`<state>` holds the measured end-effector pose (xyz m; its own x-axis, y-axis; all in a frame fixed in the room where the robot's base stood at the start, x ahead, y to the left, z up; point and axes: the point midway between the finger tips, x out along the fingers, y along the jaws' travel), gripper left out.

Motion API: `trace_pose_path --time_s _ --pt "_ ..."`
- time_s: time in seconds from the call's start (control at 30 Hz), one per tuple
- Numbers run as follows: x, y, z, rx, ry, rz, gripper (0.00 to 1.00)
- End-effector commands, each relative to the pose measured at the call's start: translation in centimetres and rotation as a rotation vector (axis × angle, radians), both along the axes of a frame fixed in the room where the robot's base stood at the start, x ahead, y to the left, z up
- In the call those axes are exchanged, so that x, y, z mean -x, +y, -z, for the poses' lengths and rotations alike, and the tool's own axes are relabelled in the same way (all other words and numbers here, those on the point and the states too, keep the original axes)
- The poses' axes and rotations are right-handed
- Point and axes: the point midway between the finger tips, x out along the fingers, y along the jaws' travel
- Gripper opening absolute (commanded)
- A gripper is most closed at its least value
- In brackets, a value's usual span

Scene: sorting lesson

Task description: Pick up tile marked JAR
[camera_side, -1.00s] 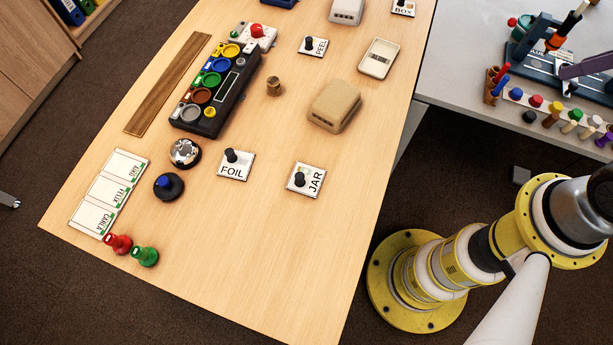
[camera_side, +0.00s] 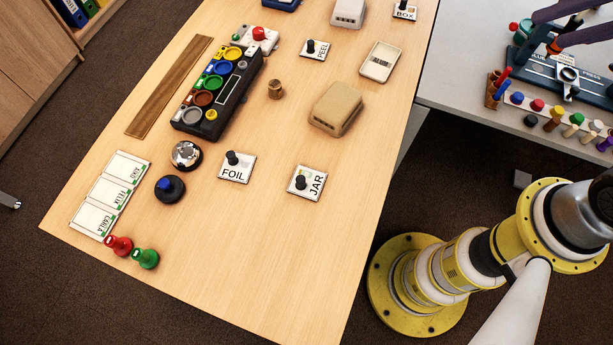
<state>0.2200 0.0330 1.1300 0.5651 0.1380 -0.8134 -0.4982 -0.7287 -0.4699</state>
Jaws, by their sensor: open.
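The tile marked JAR (camera_side: 316,184) lies flat on the wooden table (camera_side: 270,260), near its right edge. It is a white square with a black knob and its lettering runs sideways. Two purple fingers at the upper right look like my gripper (camera_side: 544,32). They are apart, over the grey side bench, far from the JAR tile and cut by the frame edge. I see nothing held between them.
The FOIL tile (camera_side: 234,174) lies left of JAR. A beige box (camera_side: 336,107) stands above JAR. The PEEL tile (camera_side: 315,50) and BOX tile (camera_side: 404,11) lie farther up. A dark stand (camera_side: 538,68) and several pegs are on the grey bench (camera_side: 450,85). The table below JAR is clear.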

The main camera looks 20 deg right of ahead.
Motion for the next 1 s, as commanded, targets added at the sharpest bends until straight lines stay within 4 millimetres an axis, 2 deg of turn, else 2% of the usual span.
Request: trace_pose_path --time_s 0.03,0.13,0.27,0.37,0.5,0.6,0.7,0.8,0.9,1.0 --pt "-1.9 1.3 -0.2 -0.099 0.033 0.071 0.61" --pt "-5.7 4.4 -0.1 -0.306 0.118 0.233 0.61" --pt "-10.0 9.1 1.6 -0.505 0.262 0.416 0.61" --pt "-12.5 13.0 3.9 -0.604 0.381 0.537 0.61" --pt "-14.5 18.7 8.7 -0.665 0.546 0.680 0.61" --pt "-14.6 22.4 12.9 -0.654 0.646 0.744 0.61" --pt "-13.6 25.4 16.9 -0.600 0.722 0.752 0.61" --pt "-12.1 27.1 20.1 -0.536 0.775 0.740 0.61" --pt "-10.6 27.9 22.2 -0.485 0.808 0.728 0.61" --pt "-9.9 28.6 23.0 -0.466 0.817 0.715 0.61"
